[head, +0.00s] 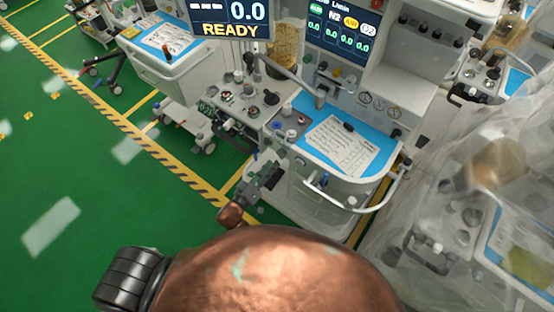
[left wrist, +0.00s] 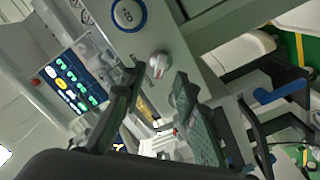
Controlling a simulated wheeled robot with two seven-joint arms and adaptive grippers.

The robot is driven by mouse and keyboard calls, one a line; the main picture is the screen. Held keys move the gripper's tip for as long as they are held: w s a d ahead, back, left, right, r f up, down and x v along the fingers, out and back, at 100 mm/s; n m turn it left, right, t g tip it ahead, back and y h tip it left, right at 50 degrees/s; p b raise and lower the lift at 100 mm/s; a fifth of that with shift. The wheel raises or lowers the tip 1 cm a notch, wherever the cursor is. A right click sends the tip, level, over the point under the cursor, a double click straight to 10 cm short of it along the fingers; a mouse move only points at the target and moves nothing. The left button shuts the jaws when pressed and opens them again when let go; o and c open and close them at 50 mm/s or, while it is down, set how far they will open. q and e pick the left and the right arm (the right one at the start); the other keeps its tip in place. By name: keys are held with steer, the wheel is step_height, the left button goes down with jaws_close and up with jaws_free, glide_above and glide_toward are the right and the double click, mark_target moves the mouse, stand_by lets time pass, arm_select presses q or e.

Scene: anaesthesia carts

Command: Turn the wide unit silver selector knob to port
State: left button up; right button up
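The wide unit (head: 310,168) is the white cart with a blue-edged worktop in the middle of the head view. Its silver selector knob (head: 291,134) sits on the front left panel, beside a round blue button (head: 277,124). In the left wrist view the silver knob (left wrist: 158,65) shows a red mark and lies just beyond the fingertips, below the blue button (left wrist: 128,15). My left gripper (head: 270,172) is in front of that panel, below the knob. In the left wrist view its two dark fingers (left wrist: 154,88) are apart, with nothing held between them. My right gripper is out of view.
A clipboard sheet (head: 340,146) lies on the worktop, and a white rail (head: 350,206) curves around its front. A second cart (head: 170,50) stands at upper left. Clear plastic sheeting (head: 480,190) covers equipment at right. Green floor (head: 80,180) at left is open.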

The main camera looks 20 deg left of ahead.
mark_target(281, 154)
arm_select(q)
steer(key=shift+x, duration=2.3)
steer(key=shift+c, duration=0.2)
jaws_close()
